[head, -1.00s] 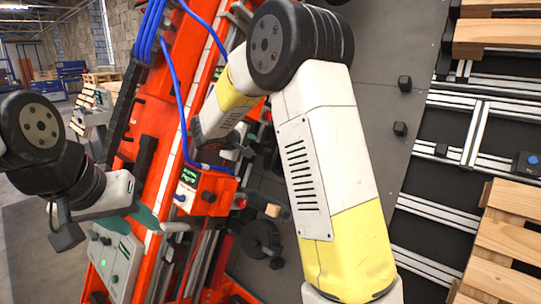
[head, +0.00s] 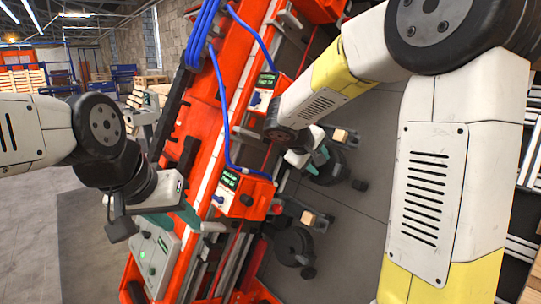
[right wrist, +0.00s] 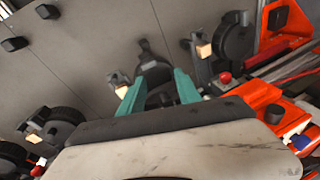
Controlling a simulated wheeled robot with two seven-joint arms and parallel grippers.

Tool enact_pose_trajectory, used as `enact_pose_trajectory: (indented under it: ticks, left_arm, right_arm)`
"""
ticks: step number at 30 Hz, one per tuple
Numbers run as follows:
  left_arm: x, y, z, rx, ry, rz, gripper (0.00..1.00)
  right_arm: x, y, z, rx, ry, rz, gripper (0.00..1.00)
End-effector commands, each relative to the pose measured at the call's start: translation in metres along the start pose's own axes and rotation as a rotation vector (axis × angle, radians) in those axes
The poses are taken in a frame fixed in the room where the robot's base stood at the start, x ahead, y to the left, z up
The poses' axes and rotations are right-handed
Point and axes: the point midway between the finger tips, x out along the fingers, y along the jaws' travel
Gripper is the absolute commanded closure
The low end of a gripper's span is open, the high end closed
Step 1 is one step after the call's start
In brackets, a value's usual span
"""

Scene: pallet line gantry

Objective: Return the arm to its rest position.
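My left arm comes in from the left in the head view. Its gripper (head: 182,213), with teal fingers, is in front of the orange gantry frame, above a pale control box; I cannot tell how far its fingers are apart. My right arm crosses from the upper right, and its gripper (head: 312,160) is beyond the gantry's control boxes, partly hidden by its own wrist. In the right wrist view the two teal fingers of the right gripper (right wrist: 158,88) stand apart with nothing held between them. Dark round fixtures lie beyond the fingertips.
The orange gantry frame (head: 212,130) with blue hoses (head: 204,38) runs between my arms. An orange control box (head: 243,193) and a pale control box (head: 152,258) are close to the left gripper. Dark round fixtures (head: 292,246) stand on the grey panel. Open floor lies at left.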

Motion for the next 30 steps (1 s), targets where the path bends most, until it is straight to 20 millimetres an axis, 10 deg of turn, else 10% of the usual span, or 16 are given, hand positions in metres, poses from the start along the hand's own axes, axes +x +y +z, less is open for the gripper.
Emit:
enact_pose_trajectory:
  ticks: [6,12,19,30]
  left_arm:
    - [0.000,0.000,0.000,0.000,0.000,0.000,0.61]
    - [0.000,0.000,0.000,0.000,0.000,0.000,0.61]
    - [0.000,0.000,0.000,0.000,0.000,0.000,0.61]
    - [0.000,0.000,0.000,0.000,0.000,0.000,0.61]
  right_arm:
    - [-0.059,-0.018,0.110,0.285,-0.069,-0.296,0.60]
    - [-0.122,-0.059,0.163,0.525,-0.023,-0.542,0.60]
    - [-0.168,-0.090,0.178,0.693,0.067,-0.700,0.60]
    - [-0.177,-0.096,0.179,0.725,0.089,-0.732,0.62]
